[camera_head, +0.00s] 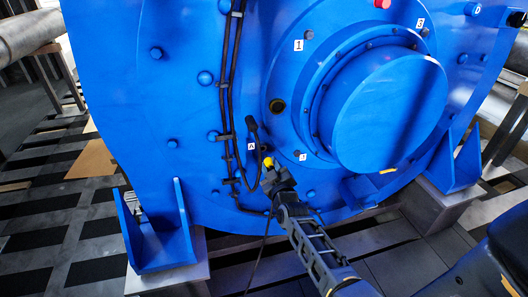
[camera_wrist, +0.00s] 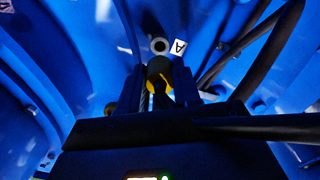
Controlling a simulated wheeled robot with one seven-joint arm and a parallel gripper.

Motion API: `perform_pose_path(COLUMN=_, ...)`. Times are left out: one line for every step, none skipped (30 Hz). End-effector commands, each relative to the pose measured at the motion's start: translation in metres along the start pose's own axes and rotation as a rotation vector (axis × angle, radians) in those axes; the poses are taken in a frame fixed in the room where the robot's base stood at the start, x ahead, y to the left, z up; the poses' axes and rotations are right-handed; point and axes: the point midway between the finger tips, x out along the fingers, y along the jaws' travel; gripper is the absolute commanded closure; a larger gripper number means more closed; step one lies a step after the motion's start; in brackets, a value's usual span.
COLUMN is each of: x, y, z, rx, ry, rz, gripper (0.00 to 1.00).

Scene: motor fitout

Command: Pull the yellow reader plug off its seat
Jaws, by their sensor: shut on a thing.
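The yellow reader plug (camera_head: 268,162) shows as a small yellow tip at the end of my gripper (camera_head: 271,174), low on the blue motor's face. In the wrist view the plug (camera_wrist: 157,78) is dark with yellow parts, between the two fingers of my gripper (camera_wrist: 163,92), which is shut on it. A grey ring with a dark middle (camera_wrist: 159,46) is just beyond the plug, beside a white label "A" (camera_wrist: 179,46). The label also shows in the head view (camera_head: 251,146). I cannot tell whether the plug touches the ring.
The blue motor housing (camera_head: 160,90) fills the background, with a protruding round hub (camera_head: 390,115) to the right. Black cables (camera_head: 226,90) run down its face and loop near my gripper. Blue feet (camera_head: 160,235) rest on grey blocks. Other labels and bolts dot the housing.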

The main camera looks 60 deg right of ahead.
Motion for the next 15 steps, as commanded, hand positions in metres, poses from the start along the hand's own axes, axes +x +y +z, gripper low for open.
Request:
perform_pose_path(x=-0.005, y=0.000, z=-0.001, rx=0.000, ry=-0.001, rz=-0.001, gripper=1.00)
perform_pose_path(x=-0.008, y=0.000, z=-0.001, rx=0.000, ry=-0.001, rz=-0.001, gripper=1.00)
perform_pose_path(x=-0.011, y=0.000, z=-0.001, rx=0.000, ry=-0.001, rz=-0.001, gripper=1.00)
perform_pose_path(x=-0.014, y=0.000, z=-0.001, rx=0.000, ry=-0.001, rz=-0.001, gripper=1.00)
perform_pose_path(x=-0.017, y=0.000, z=-0.001, rx=0.001, ry=-0.001, rz=-0.001, gripper=1.00)
perform_pose_path(x=-0.020, y=0.000, z=-0.001, rx=0.001, ry=0.000, rz=-0.001, gripper=1.00)
perform_pose_path(x=-0.023, y=0.001, z=-0.002, rx=0.001, ry=0.000, rz=-0.001, gripper=1.00)
perform_pose_path(x=-0.026, y=0.000, z=-0.001, rx=0.001, ry=-0.001, rz=-0.001, gripper=1.00)
perform_pose_path(x=-0.030, y=0.000, z=-0.001, rx=0.000, ry=-0.001, rz=-0.002, gripper=1.00)
perform_pose_path(x=-0.032, y=0.000, z=-0.001, rx=0.000, ry=-0.002, rz=-0.002, gripper=1.00)
perform_pose_path(x=-0.035, y=0.000, z=-0.001, rx=0.000, ry=-0.001, rz=-0.002, gripper=1.00)
perform_pose_path(x=-0.038, y=0.000, z=-0.001, rx=0.000, ry=-0.001, rz=-0.001, gripper=1.00)
perform_pose_path(x=-0.041, y=0.000, z=-0.001, rx=0.000, ry=-0.001, rz=-0.001, gripper=1.00)
perform_pose_path(x=-0.044, y=0.000, z=-0.001, rx=0.000, ry=-0.001, rz=-0.001, gripper=1.00)
perform_pose_path(x=-0.048, y=0.001, z=-0.001, rx=0.000, ry=0.000, rz=-0.001, gripper=1.00)
